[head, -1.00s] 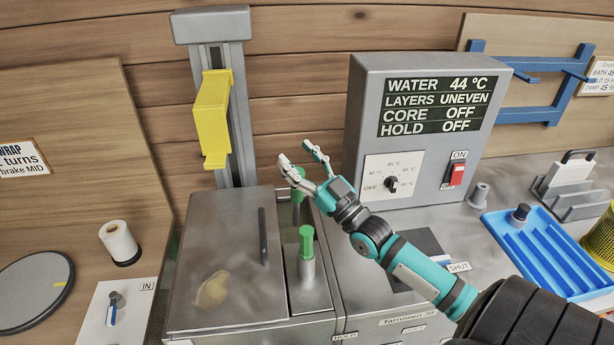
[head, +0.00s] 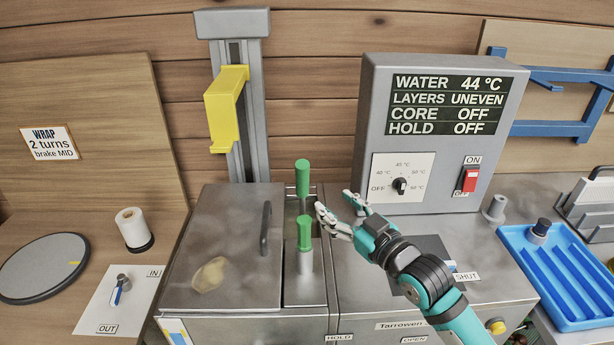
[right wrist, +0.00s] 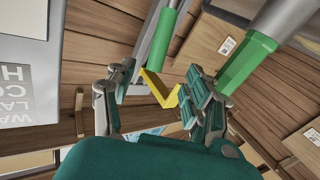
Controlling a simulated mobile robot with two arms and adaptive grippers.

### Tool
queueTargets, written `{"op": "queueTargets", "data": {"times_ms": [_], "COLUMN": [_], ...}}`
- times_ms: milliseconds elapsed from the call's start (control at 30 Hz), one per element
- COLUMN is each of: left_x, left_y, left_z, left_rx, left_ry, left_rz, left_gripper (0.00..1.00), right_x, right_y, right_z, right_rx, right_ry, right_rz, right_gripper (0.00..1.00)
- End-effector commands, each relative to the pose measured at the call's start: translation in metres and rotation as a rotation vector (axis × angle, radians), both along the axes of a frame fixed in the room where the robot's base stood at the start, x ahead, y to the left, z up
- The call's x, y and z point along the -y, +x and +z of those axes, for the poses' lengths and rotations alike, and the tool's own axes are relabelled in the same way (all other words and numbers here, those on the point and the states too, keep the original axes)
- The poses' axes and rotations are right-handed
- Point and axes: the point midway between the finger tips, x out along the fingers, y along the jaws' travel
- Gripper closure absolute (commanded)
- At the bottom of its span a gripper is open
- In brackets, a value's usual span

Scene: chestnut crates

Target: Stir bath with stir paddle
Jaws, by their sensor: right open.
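The bath is a steel tank with a grey lid (head: 225,250) on its left part and a narrow slot on its right. Two green-handled tools stand upright in the slot: a rear green handle (head: 302,178) and a front green handle (head: 305,234) on a grey shaft. I cannot tell which one is the stir paddle; their lower ends are hidden. My right gripper (head: 335,212) is open and empty, just right of the handles. In the right wrist view one green handle (right wrist: 163,45) shows between the fingers and another (right wrist: 246,62) outside them. My left gripper is not in view.
A control box (head: 440,130) stands behind right, reading WATER 44 °C and LAYERS UNEVEN. A yellow bracket (head: 225,110) hangs on a post behind the lid. A blue tray (head: 560,275) is at right; a white roll (head: 134,229) and round disc (head: 43,267) are at left.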

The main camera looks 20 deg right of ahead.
Motion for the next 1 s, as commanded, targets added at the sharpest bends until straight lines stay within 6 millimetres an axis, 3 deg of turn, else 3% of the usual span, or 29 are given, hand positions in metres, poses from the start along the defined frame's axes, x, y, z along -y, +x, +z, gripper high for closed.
{"op": "queueTargets", "data": {"times_ms": [300, 500, 700, 1000], "left_x": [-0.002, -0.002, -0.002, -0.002], "left_y": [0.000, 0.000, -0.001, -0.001], "left_z": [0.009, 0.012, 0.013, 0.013], "left_rx": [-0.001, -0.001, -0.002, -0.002], "left_ry": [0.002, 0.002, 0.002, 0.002], "left_rz": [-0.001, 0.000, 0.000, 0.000], "left_gripper": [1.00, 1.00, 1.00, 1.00], "right_x": [-0.020, -0.031, -0.036, -0.038], "right_y": [0.070, 0.105, 0.124, 0.128], "right_z": [0.002, 0.002, 0.000, 0.000], "right_rx": [0.001, 0.001, 0.000, 0.000], "right_ry": [0.002, 0.001, 0.000, -0.001], "right_rz": [-0.001, 0.000, 0.000, 0.000], "right_gripper": [0.47, 0.47, 0.47, 0.47]}}
